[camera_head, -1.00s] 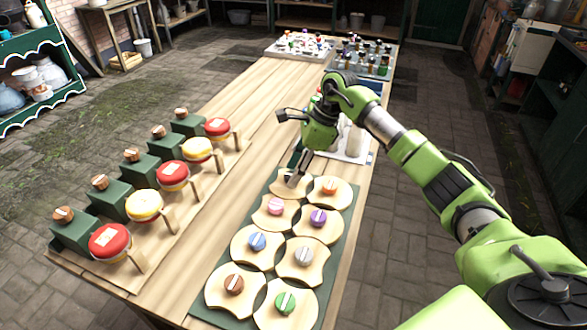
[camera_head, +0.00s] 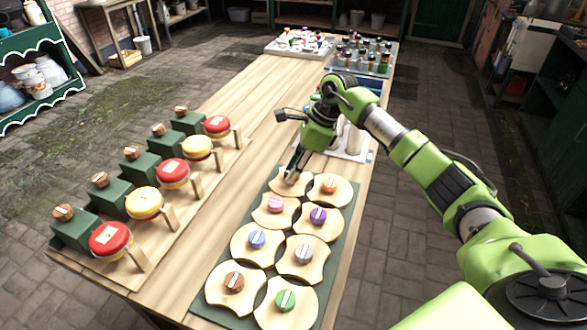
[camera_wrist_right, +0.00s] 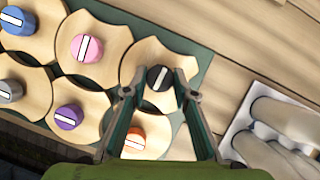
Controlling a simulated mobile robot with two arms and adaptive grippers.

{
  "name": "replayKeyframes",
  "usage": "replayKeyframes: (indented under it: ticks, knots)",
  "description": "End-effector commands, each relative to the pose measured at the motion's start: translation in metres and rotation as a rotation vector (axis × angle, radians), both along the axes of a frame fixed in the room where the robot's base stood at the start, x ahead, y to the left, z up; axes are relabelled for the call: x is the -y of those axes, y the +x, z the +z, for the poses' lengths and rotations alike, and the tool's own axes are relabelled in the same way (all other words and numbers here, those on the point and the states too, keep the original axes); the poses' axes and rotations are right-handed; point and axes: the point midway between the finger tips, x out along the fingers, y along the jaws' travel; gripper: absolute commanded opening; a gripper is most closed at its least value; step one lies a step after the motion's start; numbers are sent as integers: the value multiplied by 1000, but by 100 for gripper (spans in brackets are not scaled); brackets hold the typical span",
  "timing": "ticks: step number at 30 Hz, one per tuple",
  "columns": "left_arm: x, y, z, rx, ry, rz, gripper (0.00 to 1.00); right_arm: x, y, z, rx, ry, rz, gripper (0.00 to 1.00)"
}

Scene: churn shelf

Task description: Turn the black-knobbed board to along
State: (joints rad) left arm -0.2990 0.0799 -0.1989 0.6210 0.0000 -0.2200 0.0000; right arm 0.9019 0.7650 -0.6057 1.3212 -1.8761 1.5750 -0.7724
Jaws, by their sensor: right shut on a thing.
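The black-knobbed board (camera_head: 279,187) is pale wood with curved edges, at the far left corner of the green base in the head view. My right gripper (camera_head: 292,176) is over it, pointing down, and mostly hides its knob. In the right wrist view the black knob (camera_wrist_right: 158,77) with its white stripe sits between the fingertips of my right gripper (camera_wrist_right: 158,88), which is shut on it. The board's wood (camera_wrist_right: 146,55) shows around the knob there. The stripe is tilted slightly off the picture's vertical. My left gripper is out of view.
Close neighbours are the orange-knobbed board (camera_head: 340,194) and pink-knobbed board (camera_head: 264,213). Several other knobbed boards fill the green base (camera_head: 342,246). A white tray (camera_head: 366,158) with pale cylinders stands just beyond. Green blocks with red and yellow discs line the left.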

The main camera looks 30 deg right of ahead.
Motion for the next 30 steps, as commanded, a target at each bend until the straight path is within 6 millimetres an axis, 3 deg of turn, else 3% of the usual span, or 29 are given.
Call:
replayKeyframes:
  ticks: [30]
  knots:
    - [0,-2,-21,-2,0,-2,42,-6,-2,-1,4,-1,-899,4]
